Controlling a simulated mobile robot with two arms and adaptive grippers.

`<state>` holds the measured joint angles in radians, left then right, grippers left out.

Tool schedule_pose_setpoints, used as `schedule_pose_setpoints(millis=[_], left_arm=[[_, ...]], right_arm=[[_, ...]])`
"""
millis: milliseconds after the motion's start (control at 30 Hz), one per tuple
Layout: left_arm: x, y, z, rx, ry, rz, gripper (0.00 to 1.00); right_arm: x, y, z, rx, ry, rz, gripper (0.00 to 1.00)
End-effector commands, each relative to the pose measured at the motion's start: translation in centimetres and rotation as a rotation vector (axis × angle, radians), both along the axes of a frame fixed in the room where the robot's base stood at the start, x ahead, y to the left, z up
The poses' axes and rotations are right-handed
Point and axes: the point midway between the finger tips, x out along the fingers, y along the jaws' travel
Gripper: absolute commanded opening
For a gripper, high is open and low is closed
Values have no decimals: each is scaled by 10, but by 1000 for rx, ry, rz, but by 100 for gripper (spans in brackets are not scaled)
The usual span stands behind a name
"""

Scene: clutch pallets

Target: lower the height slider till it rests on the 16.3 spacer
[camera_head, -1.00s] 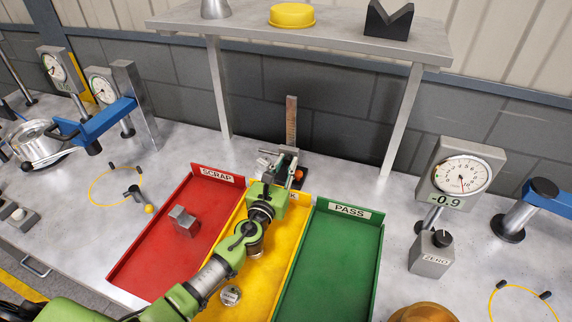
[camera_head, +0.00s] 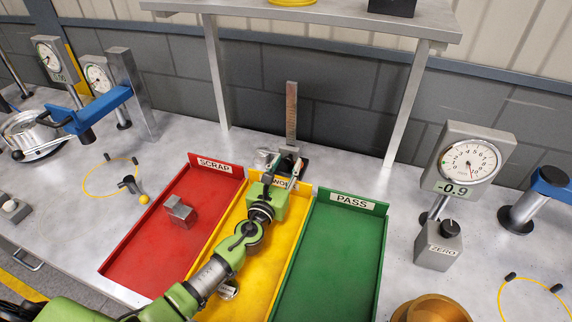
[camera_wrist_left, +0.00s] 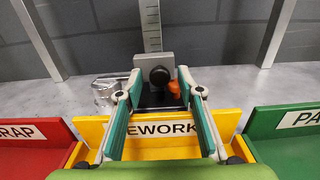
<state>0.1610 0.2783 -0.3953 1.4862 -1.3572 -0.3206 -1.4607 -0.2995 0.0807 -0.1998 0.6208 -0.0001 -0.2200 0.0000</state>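The height gauge's upright scale (camera_head: 291,112) stands behind the yellow rework tray, and its scale also shows in the left wrist view (camera_wrist_left: 151,25). The slider (camera_wrist_left: 146,63) is a grey block with a black knob, low on the scale. Dark parts and an orange piece (camera_wrist_left: 174,88) are below it. My left gripper (camera_head: 286,163) points at the gauge with its fingers spread. In the left wrist view, its fingertips (camera_wrist_left: 159,78) are near the slider's two sides; contact is unclear. I cannot make out the 16.3 spacer. My right gripper is out of view.
The yellow tray (camera_head: 262,285) lies between the red scrap tray (camera_head: 150,240), holding a grey block (camera_head: 179,212), and the green pass tray (camera_head: 330,250). A shiny metal item (camera_wrist_left: 104,92) is left of the gauge. A dial gauge (camera_head: 466,163) stands right; shelf legs flank the gauge.

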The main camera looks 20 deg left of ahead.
Motion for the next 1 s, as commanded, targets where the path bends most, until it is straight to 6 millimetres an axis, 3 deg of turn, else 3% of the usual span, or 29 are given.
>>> schedule_pose_setpoints(millis=[300,433,800,1000], left_arm=[[0,0,1,0,-2,0,36],[-10,0,0,1,-1,-1,36],[-85,3,-1,2,2,-1,36],[-112,4,0,0,0,0,36]], right_arm=[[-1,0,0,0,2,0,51],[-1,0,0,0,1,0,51],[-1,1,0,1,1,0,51],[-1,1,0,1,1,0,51]])
